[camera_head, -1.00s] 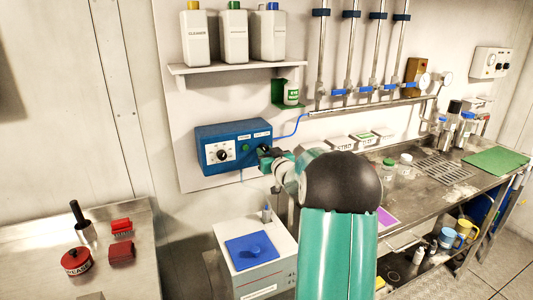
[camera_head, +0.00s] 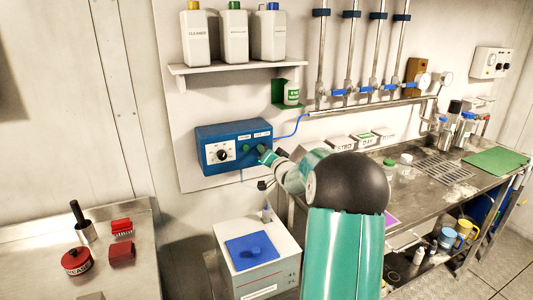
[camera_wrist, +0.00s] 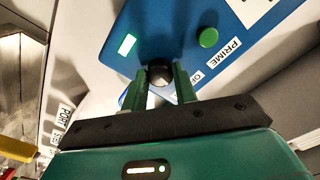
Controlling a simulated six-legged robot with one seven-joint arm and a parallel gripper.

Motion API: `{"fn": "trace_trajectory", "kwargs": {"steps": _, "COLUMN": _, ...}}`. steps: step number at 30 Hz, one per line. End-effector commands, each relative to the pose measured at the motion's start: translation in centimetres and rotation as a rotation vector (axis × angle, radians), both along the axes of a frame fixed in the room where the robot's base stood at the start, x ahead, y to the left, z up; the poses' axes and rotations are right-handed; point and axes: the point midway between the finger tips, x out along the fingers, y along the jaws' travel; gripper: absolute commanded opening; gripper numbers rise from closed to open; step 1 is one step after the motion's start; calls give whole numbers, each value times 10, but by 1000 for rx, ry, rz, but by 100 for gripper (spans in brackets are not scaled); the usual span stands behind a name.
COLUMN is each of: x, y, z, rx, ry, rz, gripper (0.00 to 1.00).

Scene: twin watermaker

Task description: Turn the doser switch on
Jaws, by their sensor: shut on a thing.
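The blue doser box (camera_head: 222,133) is mounted on the wall panel, with a white dial plate and black knob (camera_head: 222,154) on its left. A green button (camera_wrist: 208,37) labelled PRIME and a lit green-white lamp (camera_wrist: 127,44) show on its face in the wrist view. The black round switch knob (camera_wrist: 160,73) sits between my fingertips, partly hidden by them. My gripper (camera_wrist: 162,80) is shut on this switch, its green fingers on either side. In the head view my gripper (camera_head: 265,154) is at the right end of the box. The switch's label is partly covered.
A shelf (camera_head: 222,67) with several bottles is above the box. A white unit with a blue lid (camera_head: 251,250) stands below. The steel counter (camera_head: 430,180) with jars is at right. A blue tube (camera_head: 292,130) leaves the box's right side.

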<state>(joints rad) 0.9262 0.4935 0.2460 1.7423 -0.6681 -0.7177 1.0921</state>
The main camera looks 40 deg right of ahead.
Motion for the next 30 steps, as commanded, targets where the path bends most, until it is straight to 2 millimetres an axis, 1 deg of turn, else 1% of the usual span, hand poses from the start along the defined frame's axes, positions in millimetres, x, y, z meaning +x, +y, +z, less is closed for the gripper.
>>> {"fn": "trace_trajectory", "kwargs": {"steps": 6, "x": 0, "y": 0, "z": -1, "rx": 170, "ry": -49, "rz": 0, "gripper": 6}}
{"fn": "trace_trajectory", "kwargs": {"steps": 12, "x": 0, "y": 0, "z": -1, "rx": 283, "ry": -82, "rz": 0, "gripper": 6}}
{"fn": "trace_trajectory", "kwargs": {"steps": 20, "x": 0, "y": 1, "z": 0, "rx": 355, "ry": -103, "rz": 0, "gripper": 6}}
{"fn": "trace_trajectory", "kwargs": {"steps": 30, "x": 0, "y": 1, "z": 0, "rx": 368, "ry": -107, "rz": 0, "gripper": 6}}
